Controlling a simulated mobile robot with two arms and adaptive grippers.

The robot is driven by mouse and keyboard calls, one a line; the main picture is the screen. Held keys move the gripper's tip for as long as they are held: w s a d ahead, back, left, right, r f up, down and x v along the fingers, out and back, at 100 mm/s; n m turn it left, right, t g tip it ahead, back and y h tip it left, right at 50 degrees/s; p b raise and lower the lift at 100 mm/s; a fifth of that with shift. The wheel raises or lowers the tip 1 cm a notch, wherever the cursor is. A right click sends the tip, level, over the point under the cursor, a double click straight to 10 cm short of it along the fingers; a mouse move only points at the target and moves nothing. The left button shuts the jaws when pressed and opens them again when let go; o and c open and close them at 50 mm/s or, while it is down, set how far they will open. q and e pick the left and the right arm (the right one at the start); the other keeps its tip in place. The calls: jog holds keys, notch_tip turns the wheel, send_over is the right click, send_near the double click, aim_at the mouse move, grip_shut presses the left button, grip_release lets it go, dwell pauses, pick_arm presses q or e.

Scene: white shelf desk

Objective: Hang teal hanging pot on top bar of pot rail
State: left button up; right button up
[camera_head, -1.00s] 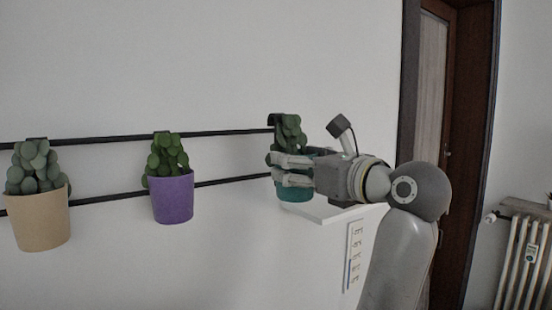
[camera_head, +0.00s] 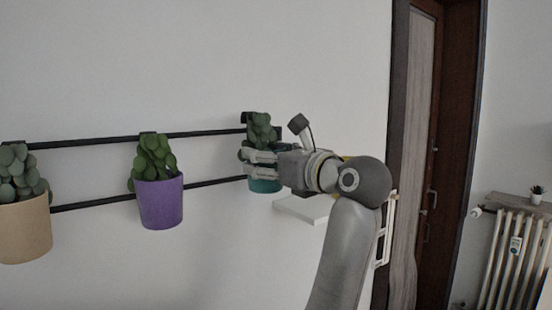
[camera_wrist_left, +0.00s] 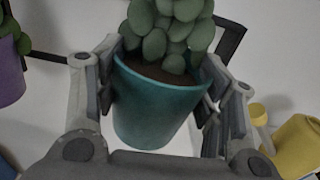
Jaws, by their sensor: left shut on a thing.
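The pot also fills the middle of the left wrist view (camera_wrist_left: 155,110), between the fingers (camera_wrist_left: 165,88). Its black hook (camera_head: 249,117) is at the height of the top bar (camera_head: 90,142), by the bar's right end. I cannot tell whether the hook rests on the bar. My right gripper is not in view.
A purple pot (camera_head: 160,205) and a tan pot (camera_head: 25,232) hang on the rail to the left. The lower bar (camera_head: 95,203) runs below. A white shelf (camera_head: 302,208) is under the teal pot. A yellow object (camera_wrist_left: 298,145) is at right in the wrist view.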

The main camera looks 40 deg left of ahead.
pick_arm(q)
jog(key=shift+a+r, duration=0.15)
jog(key=shift+a, duration=0.15)
jog(key=shift+p+x, duration=0.35)
jog(key=shift+x, duration=0.95)
jog(key=shift+f+b, duration=0.5)
jog(key=shift+f, duration=0.05)
jog(key=shift+s+d+f+b, duration=0.1)
jog(key=shift+d+f+b, duration=0.15)
jog(key=shift+f+b, duration=0.15)
jog(key=shift+a+f+b, duration=0.1)
jog(key=shift+f+b, duration=0.2)
jog(key=shift+f, duration=0.1)
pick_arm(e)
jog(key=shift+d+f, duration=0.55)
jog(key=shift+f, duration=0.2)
pick_arm(q)
jog(key=o, duration=1.1)
jog(key=shift+o, duration=1.2)
jog(key=shift+a, duration=0.1)
jog(key=shift+o, duration=0.5)
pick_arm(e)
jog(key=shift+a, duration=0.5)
